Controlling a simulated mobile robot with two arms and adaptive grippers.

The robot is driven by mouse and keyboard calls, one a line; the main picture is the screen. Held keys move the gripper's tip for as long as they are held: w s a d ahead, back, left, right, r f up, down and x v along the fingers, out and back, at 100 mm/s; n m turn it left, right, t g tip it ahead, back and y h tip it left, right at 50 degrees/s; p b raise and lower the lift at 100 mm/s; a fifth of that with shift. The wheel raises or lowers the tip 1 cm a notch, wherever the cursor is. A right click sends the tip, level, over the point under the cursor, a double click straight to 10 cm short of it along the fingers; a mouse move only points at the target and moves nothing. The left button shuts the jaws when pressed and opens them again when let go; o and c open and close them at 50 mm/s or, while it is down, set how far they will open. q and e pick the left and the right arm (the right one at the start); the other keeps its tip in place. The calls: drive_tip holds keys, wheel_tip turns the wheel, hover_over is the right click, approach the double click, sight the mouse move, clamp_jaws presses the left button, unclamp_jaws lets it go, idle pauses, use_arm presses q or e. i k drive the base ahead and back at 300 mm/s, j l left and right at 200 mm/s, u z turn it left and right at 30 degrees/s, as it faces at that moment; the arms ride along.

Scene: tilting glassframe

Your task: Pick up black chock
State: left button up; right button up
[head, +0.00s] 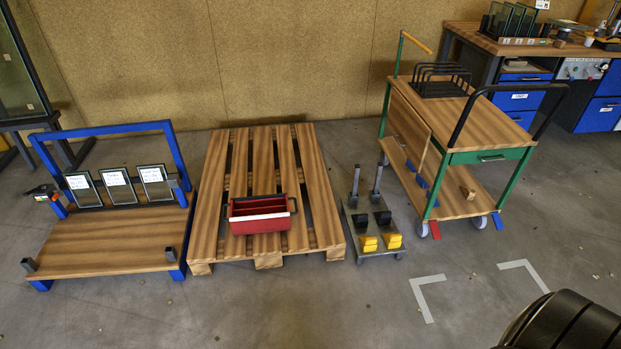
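Two black chocks sit on a small grey trolley (378,255) between the pallet and the wooden cart. One black chock (361,221) is on the left and the other black chock (383,217) is on the right. In front of them, nearer to me, sit a yellow chock (368,244) and another yellow chock (392,240). Two dark upright posts rise behind the black chocks. Neither of my grippers is in view.
A wooden pallet (210,225) holds a red toolbox (258,225). A blue-framed platform cart (100,248) with framed panes stands left. A green-framed wooden cart (490,125) stands right of the trolley. Floor in front is clear, with white corner marks (423,290).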

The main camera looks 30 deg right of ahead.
sight(360, 220)
drive_tip(key=i+u, duration=0.15)
drive_tip(key=i, duration=1.15)
